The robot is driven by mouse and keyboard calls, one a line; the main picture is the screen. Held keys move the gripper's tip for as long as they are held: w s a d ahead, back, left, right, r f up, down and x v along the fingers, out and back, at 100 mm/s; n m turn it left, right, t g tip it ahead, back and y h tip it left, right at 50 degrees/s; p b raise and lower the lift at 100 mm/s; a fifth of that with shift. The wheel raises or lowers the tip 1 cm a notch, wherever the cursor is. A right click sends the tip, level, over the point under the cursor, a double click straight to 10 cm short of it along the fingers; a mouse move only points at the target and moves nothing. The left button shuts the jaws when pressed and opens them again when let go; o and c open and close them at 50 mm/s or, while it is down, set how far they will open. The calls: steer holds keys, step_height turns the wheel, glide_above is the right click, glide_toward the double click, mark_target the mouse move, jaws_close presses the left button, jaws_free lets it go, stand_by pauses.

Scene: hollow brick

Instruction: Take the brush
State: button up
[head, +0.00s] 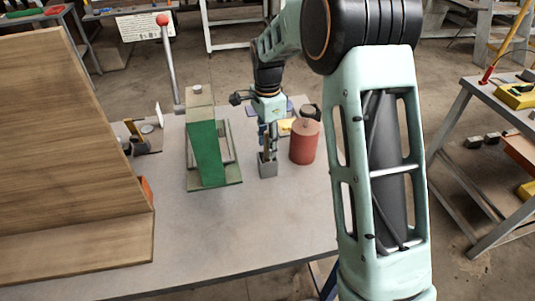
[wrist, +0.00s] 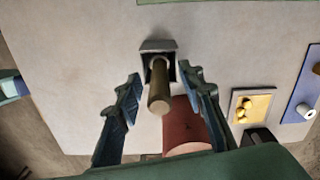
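The brush shows as an olive-brown round handle (wrist: 159,88) standing up out of a small grey hollow brick (wrist: 158,46) in the wrist view. Its lower end is hidden inside the brick. In the head view the brick (head: 268,170) sits on the grey table, right of a green machine. My gripper (wrist: 160,76) is open, with one blue-padded finger on each side of the handle and visible gaps between. In the head view my gripper (head: 267,138) points down right above the brick, and the handle is mostly hidden there.
A red cylinder (head: 304,145) stands close to the right of the brick. The green machine (head: 207,155) with a red-knobbed lever is close on the left. A large wooden panel (head: 60,150) fills the table's left side. The table's front middle (head: 230,235) is clear.

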steer(key=shift+f, duration=0.15)
jaws_close()
stand_by(0.4)
